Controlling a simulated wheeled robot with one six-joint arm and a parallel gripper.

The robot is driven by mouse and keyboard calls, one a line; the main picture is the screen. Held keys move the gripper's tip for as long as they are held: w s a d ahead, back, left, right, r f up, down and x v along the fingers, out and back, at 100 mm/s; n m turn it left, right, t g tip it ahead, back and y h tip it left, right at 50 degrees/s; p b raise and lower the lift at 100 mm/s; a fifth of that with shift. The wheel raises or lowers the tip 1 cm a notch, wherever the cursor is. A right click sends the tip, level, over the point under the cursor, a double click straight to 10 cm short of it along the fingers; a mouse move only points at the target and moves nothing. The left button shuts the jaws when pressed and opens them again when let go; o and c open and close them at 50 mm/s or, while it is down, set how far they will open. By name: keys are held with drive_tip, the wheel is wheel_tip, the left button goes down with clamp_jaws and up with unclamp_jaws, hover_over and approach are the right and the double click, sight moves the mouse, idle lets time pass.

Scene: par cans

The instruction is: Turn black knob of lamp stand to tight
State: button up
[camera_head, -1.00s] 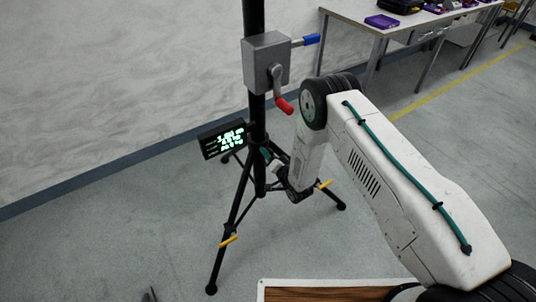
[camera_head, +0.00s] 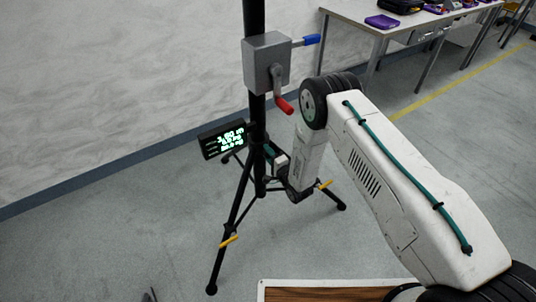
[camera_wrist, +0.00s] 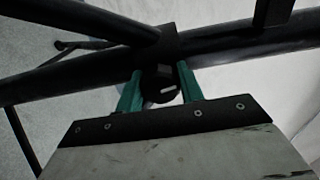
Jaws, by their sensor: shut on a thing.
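The lamp stand (camera_head: 257,180) is a black tripod with a vertical column, standing on the grey floor beside the wall. Its black knob (camera_wrist: 159,84) shows in the wrist view, on the stand's collar. My gripper (camera_wrist: 159,92) has teal fingers on both sides of the knob and is shut on it. In the head view my gripper (camera_head: 272,153) reaches the column low down, just above where the legs spread. There the knob is hidden by my gripper and wrist. How tight the knob is cannot be seen.
A grey box (camera_head: 266,62) with a red-tipped crank (camera_head: 283,104) and a blue handle (camera_head: 312,39) sits higher on the column. A small display (camera_head: 223,140) with green text hangs left of it. A white table (camera_head: 385,22) stands behind right.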

drive_tip(key=shift+s+f, duration=0.1)
drive_tip(key=shift+f, duration=0.05)
idle(0.3)
drive_tip(key=o, duration=1)
drive_tip(key=v, duration=0.7)
drive_tip(key=shift+s+d, duration=0.25)
drive_tip(key=shift+s, duration=0.05)
